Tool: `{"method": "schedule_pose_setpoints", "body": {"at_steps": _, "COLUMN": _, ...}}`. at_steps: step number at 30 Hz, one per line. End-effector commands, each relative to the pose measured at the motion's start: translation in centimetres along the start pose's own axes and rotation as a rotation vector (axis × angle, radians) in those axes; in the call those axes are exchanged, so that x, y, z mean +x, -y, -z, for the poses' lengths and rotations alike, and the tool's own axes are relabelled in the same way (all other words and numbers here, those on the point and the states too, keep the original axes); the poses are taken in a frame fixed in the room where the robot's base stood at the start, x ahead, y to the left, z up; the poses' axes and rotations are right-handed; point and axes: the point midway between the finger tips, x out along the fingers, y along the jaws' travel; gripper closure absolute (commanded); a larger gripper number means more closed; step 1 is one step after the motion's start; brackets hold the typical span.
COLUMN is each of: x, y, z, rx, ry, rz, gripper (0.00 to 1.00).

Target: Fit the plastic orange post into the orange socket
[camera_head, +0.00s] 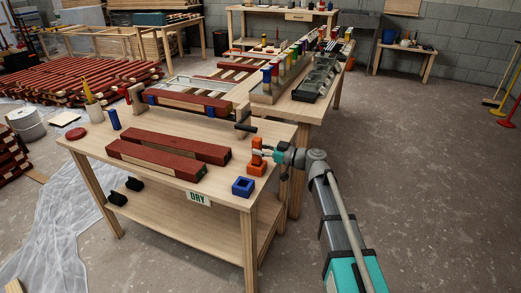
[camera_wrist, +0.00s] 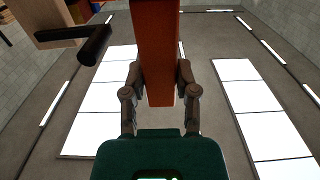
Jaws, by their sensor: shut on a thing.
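The orange post (camera_head: 257,146) stands upright at the right end of the workbench, with my gripper (camera_head: 266,153) at its right side. In the wrist view, my gripper (camera_wrist: 160,92) is shut on the orange post (camera_wrist: 156,50), whose long face runs up out of the frame. The orange socket (camera_head: 257,169) is a block on the bench top, directly below the post in the head view. The post's lower end and the socket's opening are hard to make out, so I cannot tell whether the post is inside or just above it.
A blue socket (camera_head: 243,187) stands at the bench's front right corner, close to the orange one. A clamp with a black handle (camera_head: 246,127) is behind the post. Red battens (camera_head: 150,158) lie to the left. A blue post (camera_head: 113,119) stands at the left.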

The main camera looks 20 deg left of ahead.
Motion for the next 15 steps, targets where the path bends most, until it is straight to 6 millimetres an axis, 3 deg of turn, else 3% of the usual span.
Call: {"method": "schedule_pose_setpoints", "body": {"at_steps": 15, "x": 0.00, "y": 0.00, "z": -1.01, "rx": 0.000, "ry": 0.000, "rz": 0.000, "gripper": 1.00}}
